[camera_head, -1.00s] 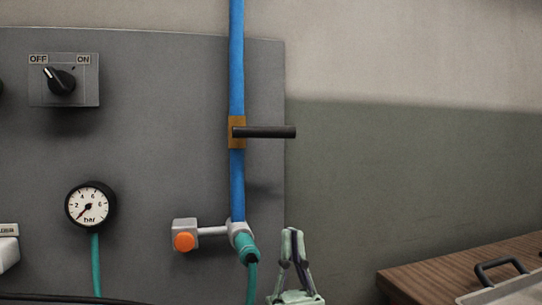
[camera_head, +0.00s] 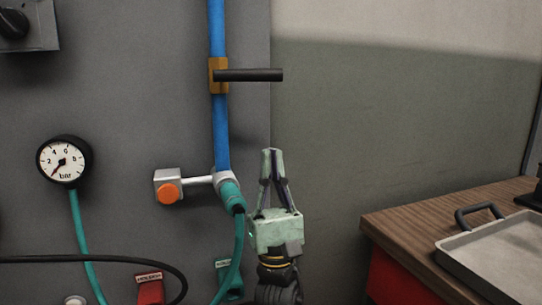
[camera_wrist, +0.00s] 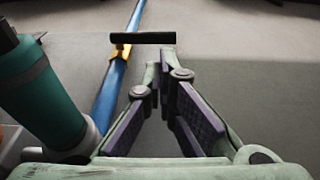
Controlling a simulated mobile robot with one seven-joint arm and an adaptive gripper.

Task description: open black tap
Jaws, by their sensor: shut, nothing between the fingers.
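The black tap (camera_head: 250,75) is a dark bar handle that sticks out level to the right from a brass block (camera_head: 218,76) on the blue vertical pipe (camera_head: 220,125). My gripper (camera_head: 272,152) is below the handle, pointing up, with its fingertips together and nothing between them. In the wrist view the black tap (camera_wrist: 143,38) lies across the pipe ahead of my gripper (camera_wrist: 160,60). There is a visible gap between fingertips and handle in the head view.
A teal hose fitting (camera_head: 232,196) and an orange button (camera_head: 168,193) are left of my gripper. A pressure gauge (camera_head: 64,161) is on the grey panel (camera_head: 130,110). A wooden table (camera_head: 400,222) with a metal tray (camera_head: 490,250) stands at right. The wall right of the handle is clear.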

